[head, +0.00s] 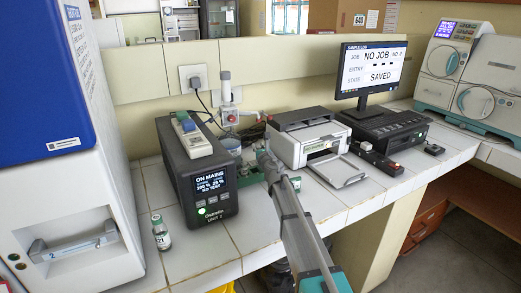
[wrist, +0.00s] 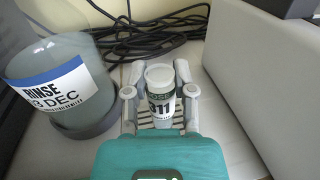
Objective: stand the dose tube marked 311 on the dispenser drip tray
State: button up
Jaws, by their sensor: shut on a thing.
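The slatted drip tray (wrist: 146,123) shows below and around the tube. I cannot tell whether the tube's base touches the slats. In the head view my arm reaches behind the printer's left side and hides most of the gripper and the tray.
A vessel labelled RINSE (wrist: 58,90) stands close left of the gripper. A grey housing (wrist: 262,75) is close on the right, and black cables (wrist: 150,35) lie behind. A power unit (head: 203,180), another tube (head: 160,232) and a printer (head: 305,137) stand on the tiled bench.

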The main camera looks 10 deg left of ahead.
jog(key=shift+f, duration=0.25)
jog(key=o, duration=0.9)
jog(key=shift+r, duration=0.1)
jog(key=shift+r, duration=0.2)
jog(key=v, duration=1.2)
